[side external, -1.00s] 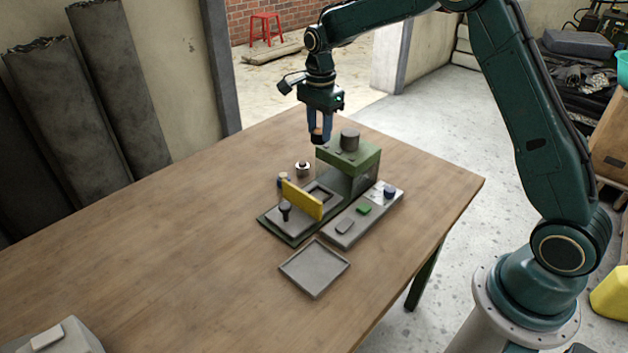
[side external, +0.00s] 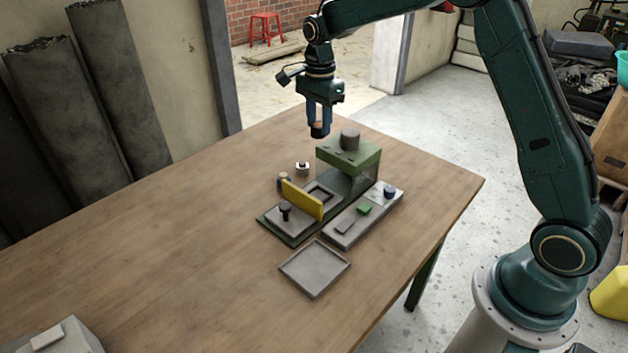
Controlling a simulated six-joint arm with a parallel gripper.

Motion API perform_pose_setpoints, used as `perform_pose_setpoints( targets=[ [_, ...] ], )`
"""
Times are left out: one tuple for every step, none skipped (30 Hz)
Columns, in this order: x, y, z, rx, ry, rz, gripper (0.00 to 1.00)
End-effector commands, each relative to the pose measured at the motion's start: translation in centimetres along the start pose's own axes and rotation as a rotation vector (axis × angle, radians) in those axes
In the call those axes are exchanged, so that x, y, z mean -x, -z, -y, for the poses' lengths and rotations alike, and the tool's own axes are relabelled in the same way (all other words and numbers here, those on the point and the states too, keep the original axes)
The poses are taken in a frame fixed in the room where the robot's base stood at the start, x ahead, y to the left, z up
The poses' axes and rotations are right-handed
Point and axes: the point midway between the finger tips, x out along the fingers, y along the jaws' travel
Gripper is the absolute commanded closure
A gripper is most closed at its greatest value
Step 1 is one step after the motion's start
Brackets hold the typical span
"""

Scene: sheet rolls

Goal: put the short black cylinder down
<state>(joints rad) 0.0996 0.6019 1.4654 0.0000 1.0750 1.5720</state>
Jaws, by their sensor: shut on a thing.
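My gripper (side external: 318,131) points straight down and is shut on a small short cylinder (side external: 317,131).
The green block bears a dark grey cylinder (side external: 350,139). In front stand a base plate with a yellow upright plate (side external: 302,199) and a black peg (side external: 285,209). A grey strip (side external: 345,228) and an empty grey tray (side external: 314,279) lie nearby.

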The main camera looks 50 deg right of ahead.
Motion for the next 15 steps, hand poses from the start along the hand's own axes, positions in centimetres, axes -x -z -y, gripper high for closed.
perform_pose_setpoints(
  targets=[
    [0.1, -0.4, -0.2, 0.002, 0.001, 0.0, 0.95],
    [0.1, -0.7, -0.3, 0.003, 0.002, 0.0, 0.95],
    [0.1, -1.2, -0.6, 0.005, 0.002, 0.0, 0.95],
    [0.1, -1.6, -0.9, 0.005, 0.002, 0.0, 0.95],
    [0.1, -2.0, -1.1, 0.005, 0.002, 0.0, 0.95],
    [0.0, -2.7, -1.6, 0.006, 0.001, 0.0, 0.95],
    [0.0, -3.3, -1.9, 0.007, 0.001, 0.0, 0.95],
    [0.0, -3.9, -2.4, 0.006, 0.002, 0.0, 0.95],
    [0.0, -4.7, -3.0, 0.008, 0.001, 0.0, 0.95],
    [-0.1, -5.4, -3.5, 0.008, 0.0, 0.0, 0.95],
    [-0.1, -6.1, -4.0, 0.009, 0.001, 0.0, 0.95],
    [-0.1, -7.0, -4.8, 0.008, 0.001, 0.0, 0.95],
    [-0.2, -7.7, -5.5, 0.01, 0.0, 0.0, 0.95],
    [-0.2, -8.3, -6.1, 0.009, 0.001, 0.0, 0.95],
    [-0.3, -9.2, -7.0, 0.01, 0.0, 0.0, 0.95]
  ],
)
